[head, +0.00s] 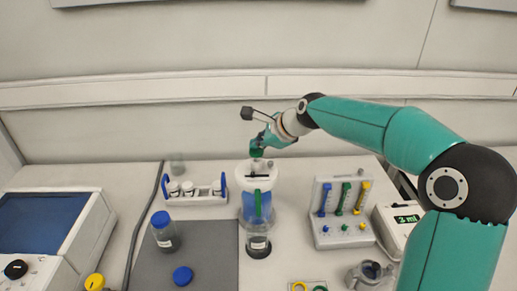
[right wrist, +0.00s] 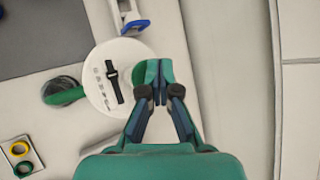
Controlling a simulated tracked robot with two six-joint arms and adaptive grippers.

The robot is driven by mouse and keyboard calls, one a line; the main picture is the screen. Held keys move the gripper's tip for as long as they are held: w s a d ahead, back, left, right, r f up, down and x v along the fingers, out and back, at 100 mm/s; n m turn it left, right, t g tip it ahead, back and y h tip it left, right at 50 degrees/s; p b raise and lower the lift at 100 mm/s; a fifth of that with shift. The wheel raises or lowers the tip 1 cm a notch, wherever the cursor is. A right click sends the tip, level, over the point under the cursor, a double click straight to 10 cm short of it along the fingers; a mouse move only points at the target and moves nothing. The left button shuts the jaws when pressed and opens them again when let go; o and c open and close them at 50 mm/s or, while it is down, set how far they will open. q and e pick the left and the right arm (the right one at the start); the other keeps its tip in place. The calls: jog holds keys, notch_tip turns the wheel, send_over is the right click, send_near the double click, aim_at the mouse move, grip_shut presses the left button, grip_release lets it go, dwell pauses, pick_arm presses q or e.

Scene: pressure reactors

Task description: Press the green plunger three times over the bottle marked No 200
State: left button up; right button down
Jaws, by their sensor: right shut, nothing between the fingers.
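A dispenser (head: 250,207) with blue liquid and a white lid stands mid-bench; the lid (right wrist: 101,70) also shows in the right wrist view. Its green plunger (head: 256,151) sticks up from the lid; a green disc of the plunger (right wrist: 137,77) shows partly behind the fingers. My right gripper (right wrist: 158,92) is shut and empty, its fingertips at the plunger top; contact cannot be told. A clear open bottle (head: 258,243) stands in front of the dispenser under the green spout (right wrist: 66,97). Its label is too small to read. My left gripper is out of view.
A blue-capped bottle (head: 163,232) and a loose blue cap (head: 182,275) are on the grey mat (head: 215,240). A white rack of vials (head: 196,190) stands behind. Right are a stand with coloured sliders (head: 342,212) and a display (head: 406,219).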

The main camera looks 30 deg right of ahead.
aim_at(258, 151)
jog(key=shift+f+b, duration=0.5)
jog(key=shift+f, duration=0.35)
dwell(0.5)
jog(key=shift+r+p, duration=1.2)
jog(key=shift+p, duration=0.05)
notch_tip(258, 151, up, 6)
jog(key=p, duration=0.6)
jog(key=shift+r, duration=0.1)
jog(key=shift+n, duration=0.3)
dwell(1.3)
